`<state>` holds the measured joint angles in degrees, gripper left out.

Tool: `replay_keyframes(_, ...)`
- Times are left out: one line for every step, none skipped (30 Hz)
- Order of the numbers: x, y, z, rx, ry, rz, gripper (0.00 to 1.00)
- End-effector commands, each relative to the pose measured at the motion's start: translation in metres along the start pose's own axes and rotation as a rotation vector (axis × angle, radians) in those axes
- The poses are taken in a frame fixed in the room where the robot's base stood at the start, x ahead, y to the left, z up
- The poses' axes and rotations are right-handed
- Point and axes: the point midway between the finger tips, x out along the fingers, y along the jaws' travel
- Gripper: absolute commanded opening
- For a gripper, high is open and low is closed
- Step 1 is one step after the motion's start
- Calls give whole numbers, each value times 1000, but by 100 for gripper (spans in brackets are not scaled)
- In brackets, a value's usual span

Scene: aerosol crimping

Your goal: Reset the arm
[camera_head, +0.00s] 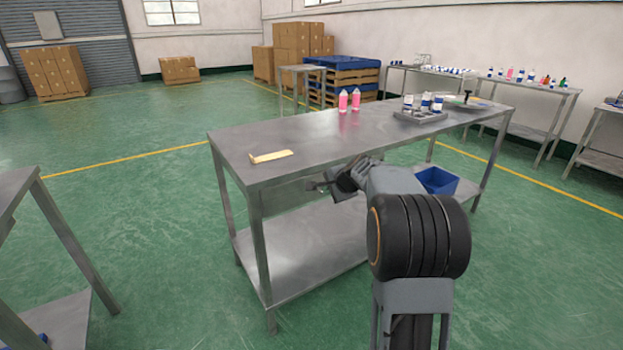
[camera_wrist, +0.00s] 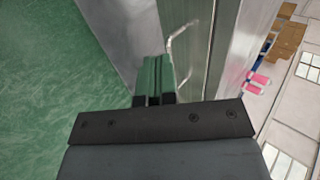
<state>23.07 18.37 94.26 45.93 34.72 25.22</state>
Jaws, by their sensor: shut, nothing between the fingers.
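My arm reaches forward beside the front edge of the steel table (camera_head: 330,135). My gripper (camera_head: 318,185) is in front of that edge, below the level of the top, and touches no object that I can see. In the wrist view my gripper (camera_wrist: 153,80) shows its fingers together and empty, with the table's metal edge close beside them on the right. The fingertips are small and partly hard to make out in the head view.
A yellow bracket-like piece (camera_head: 270,156) lies on the table's left end. Two pink bottles (camera_head: 349,101) and a grey tray (camera_head: 420,116) with containers stand farther back. A blue bin (camera_head: 437,181) is on the lower shelf. Green floor (camera_head: 150,215) is clear at left.

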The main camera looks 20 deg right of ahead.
Motion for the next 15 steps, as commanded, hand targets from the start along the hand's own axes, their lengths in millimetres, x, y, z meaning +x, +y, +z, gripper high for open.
replay_keyframes(-2,0,0,1,0,1,0)
replay_keyframes(-3,1,0,1,0,1,0)
replay_keyframes(-3,1,0,-1,0,1,0)
replay_keyframes(-4,1,0,-6,0,2,0)
replay_keyframes(-4,1,0,-16,-2,3,0)
replay_keyframes(-4,3,1,-43,-8,11,0)
replay_keyframes(-2,8,3,-76,-16,31,0)
replay_keyframes(0,17,5,-103,-28,55,0)
replay_keyframes(2,30,8,-138,-43,91,0)
replay_keyframes(2,41,12,-172,-57,122,0)
replay_keyframes(0,52,18,-214,-74,158,0)
replay_keyframes(-11,64,29,-289,-101,208,0)
replay_keyframes(-23,70,41,-354,-126,246,0)
replay_keyframes(-37,75,53,-421,-151,281,0)
replay_keyframes(-58,80,70,-513,-184,326,0)
